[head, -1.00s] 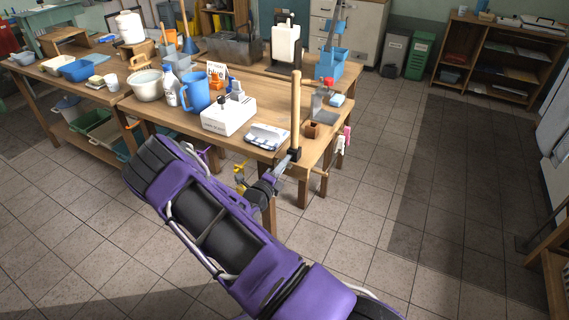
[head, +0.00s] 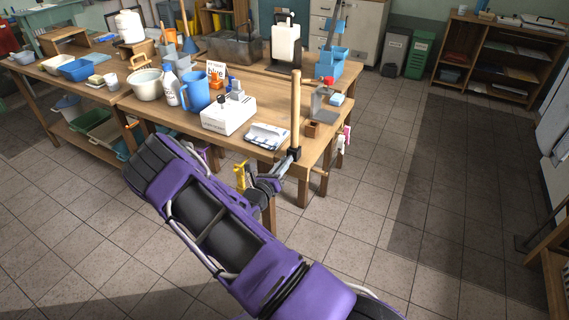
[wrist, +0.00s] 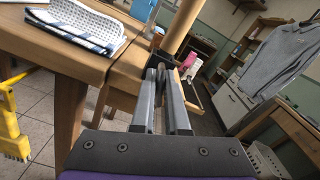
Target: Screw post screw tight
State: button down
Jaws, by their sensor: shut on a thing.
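The upright wooden post (head: 295,105) stands at the front right corner of the workbench, in a black bracket (head: 294,153). In the wrist view the lower part of the post (wrist: 183,25) rises above the bracket. My gripper (head: 288,162) reaches the bracket from the front left. In the wrist view my gripper (wrist: 161,72) has its two long grey fingers pointing at the bracket, with a narrow gap between them. It is shut on the post screw at the bracket. The screw itself is hidden by the fingertips, so its tightness cannot be seen.
The workbench (head: 260,152) holds a folded cloth (head: 268,136), a white box (head: 229,116) and a small brown block (head: 312,129) near the post. A pink item (head: 347,135) hangs at its right edge. A yellow object (wrist: 10,125) is left of the fingers. Floor at right is clear.

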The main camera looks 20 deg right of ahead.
jog(key=m+b, duration=0.1)
jog(key=m, duration=0.5)
jog(key=m+b, duration=0.2)
jog(key=m, duration=0.4)
jog(key=shift+f+m, duration=0.15)
jog(key=shift+m, duration=0.25)
jog(key=m+b, duration=0.3)
jog(key=m, duration=0.2)
jog(key=shift+f+b, duration=0.1)
jog(key=shift+b, duration=0.2)
jog(key=shift+m+b, duration=0.9)
jog(key=shift+m, duration=1.2)
jog(key=c, duration=1)
grip_release()
jog(key=shift+r, duration=0.2)
jog(key=shift+o, duration=0.2)
jog(key=shift+s+a, duration=0.1)
